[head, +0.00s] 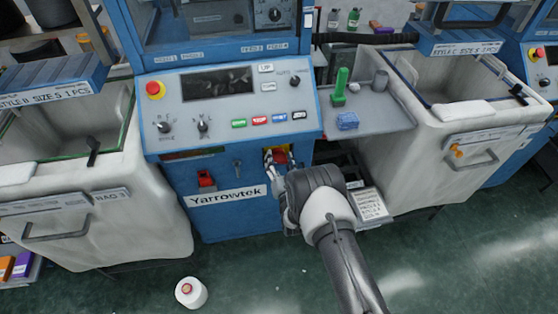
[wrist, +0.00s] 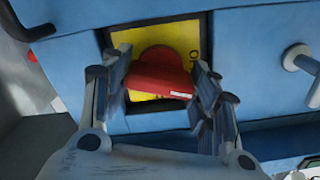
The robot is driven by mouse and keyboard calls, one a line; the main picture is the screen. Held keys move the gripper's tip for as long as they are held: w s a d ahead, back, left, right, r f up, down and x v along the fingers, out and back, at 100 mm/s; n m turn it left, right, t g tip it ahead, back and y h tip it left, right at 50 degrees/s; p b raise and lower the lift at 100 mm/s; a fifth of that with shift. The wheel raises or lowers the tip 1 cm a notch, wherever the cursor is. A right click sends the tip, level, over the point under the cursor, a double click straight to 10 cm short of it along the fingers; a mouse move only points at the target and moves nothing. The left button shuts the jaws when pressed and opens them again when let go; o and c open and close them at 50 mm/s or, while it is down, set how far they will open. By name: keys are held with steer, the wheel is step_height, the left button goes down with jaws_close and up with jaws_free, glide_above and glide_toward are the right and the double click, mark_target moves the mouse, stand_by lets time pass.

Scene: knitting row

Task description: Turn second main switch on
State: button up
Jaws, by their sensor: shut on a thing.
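The main switch is a red rotary handle (wrist: 158,76) on a yellow plate (wrist: 182,40) set in the blue machine front. In the wrist view my gripper (wrist: 160,90) has one finger on each side of the red handle and is shut on it. The handle lies roughly crosswise, slightly tilted, in that view. In the head view my gripper (head: 276,166) is at the lower right of the machine's front panel, largely covering the switch; a bit of the yellow plate (head: 280,156) shows.
The Yarrowtek machine's control panel (head: 225,120) is above my gripper, with a red emergency button (head: 154,88). Another red switch (head: 206,179) is to the left. White bins (head: 75,225) flank the machine. A yarn cone (head: 191,292) stands on the floor.

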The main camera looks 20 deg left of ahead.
steer(key=m, duration=1.3)
steer(key=shift+m, duration=0.4)
stand_by(0.3)
steer(key=o, duration=0.8)
steer(key=v, duration=1.2)
steer(key=shift+s+a, duration=0.1)
